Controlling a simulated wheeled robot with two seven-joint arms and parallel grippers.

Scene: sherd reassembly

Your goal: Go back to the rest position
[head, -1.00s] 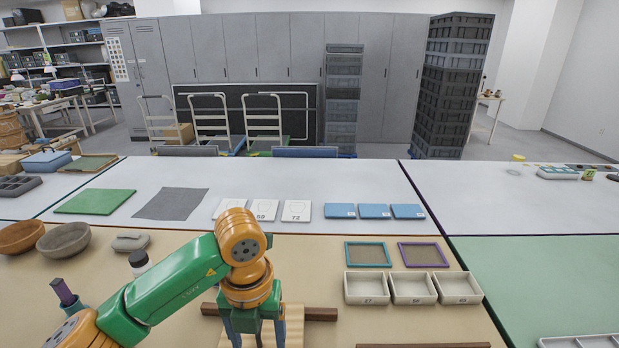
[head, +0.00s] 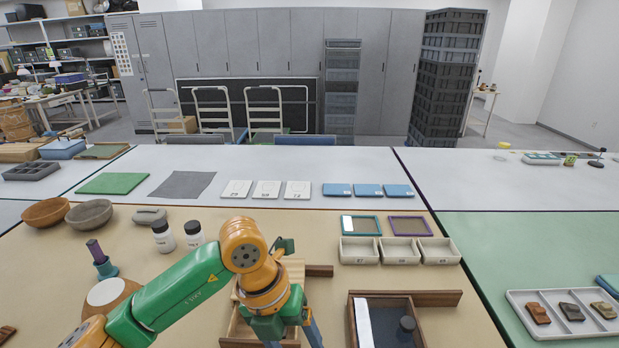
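My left arm reaches in from the lower left. Its gripper (head: 293,343) points down over a shallow wooden box (head: 240,328) at the bottom middle. The fingertips run out of the picture, so their opening and anything between them are hidden. My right gripper is not in view. Three sherds, brown (head: 538,313), dark grey-brown (head: 572,311) and tan (head: 604,310), lie in a white compartment tray (head: 518,298) on the green mat at right.
A wooden-framed dark box (head: 408,302) holds a dark round object. Three cream trays (head: 401,251) stand behind it, with two framed panels beyond. Two white-labelled bottles (head: 163,237), bowls (head: 90,214) and a purple-handled tool (head: 98,254) are at left.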

